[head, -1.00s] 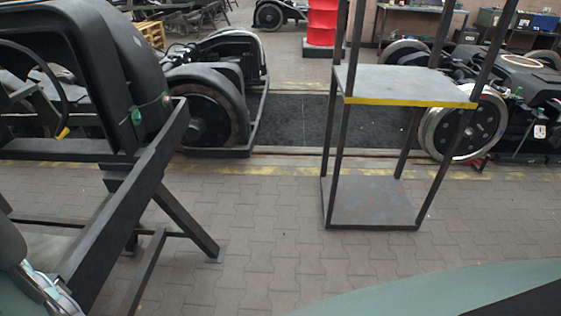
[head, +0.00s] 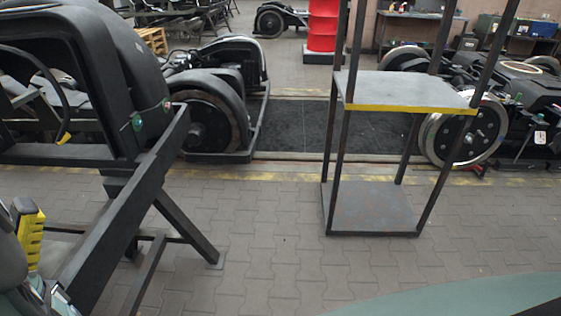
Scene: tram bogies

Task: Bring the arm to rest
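Part of my arm (head: 12,262) shows at the lower left edge, in front of the black frame. A yellow ribbed piece (head: 30,240) with a dark top stands up beside it; it looks like part of my gripper, but I cannot be sure. Both fingertips are not clearly visible, so whether it is open or shut does not show. Nothing held can be made out.
A black bogie frame (head: 120,210) fills the left, close to my arm. A steel shelf stand (head: 405,90) with a yellow edge is right of centre. Bogies with wheels (head: 462,132) and a red drum (head: 323,28) stand behind. The paved floor (head: 270,240) between is clear.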

